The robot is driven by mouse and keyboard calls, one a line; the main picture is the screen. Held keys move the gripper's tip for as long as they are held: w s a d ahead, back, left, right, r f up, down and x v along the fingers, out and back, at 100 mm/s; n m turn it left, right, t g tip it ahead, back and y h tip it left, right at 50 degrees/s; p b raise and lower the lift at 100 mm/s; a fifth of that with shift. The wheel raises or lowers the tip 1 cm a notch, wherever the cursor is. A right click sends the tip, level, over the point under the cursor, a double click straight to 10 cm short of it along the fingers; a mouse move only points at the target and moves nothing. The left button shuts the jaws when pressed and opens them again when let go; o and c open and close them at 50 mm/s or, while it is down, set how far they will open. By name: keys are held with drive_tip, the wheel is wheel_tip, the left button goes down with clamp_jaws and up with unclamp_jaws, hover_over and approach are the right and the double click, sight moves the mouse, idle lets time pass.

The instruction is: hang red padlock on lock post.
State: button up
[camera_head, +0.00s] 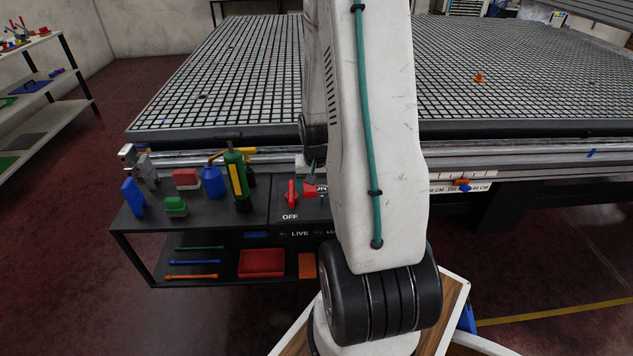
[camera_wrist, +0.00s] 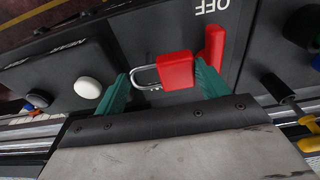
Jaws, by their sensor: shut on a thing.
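The red padlock (camera_wrist: 177,70) lies between the two teal fingers of my gripper (camera_wrist: 163,74) in the wrist view, its silver shackle pointing left. My gripper is shut on it, the left finger by the shackle and the right finger by the body. The padlock (camera_head: 310,188) also shows in the head view, right of a red switch handle (camera_head: 291,194) marked OFF. In the wrist view the handle (camera_wrist: 215,43) is just right of the padlock; I cannot tell if they touch. I cannot make out the lock post.
A white knob (camera_wrist: 88,88) lies left of my gripper. The grid table (camera_head: 230,75) is behind.

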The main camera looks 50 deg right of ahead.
sight(316, 196)
drive_tip(key=shift+f, duration=2.1)
drive_tip(key=o, duration=1.2)
drive_tip(key=shift+o, duration=0.2)
drive_tip(key=r, duration=0.7)
drive_tip(key=shift+s+a+r, duration=0.3)
drive_tip(key=shift+a+r, duration=0.05)
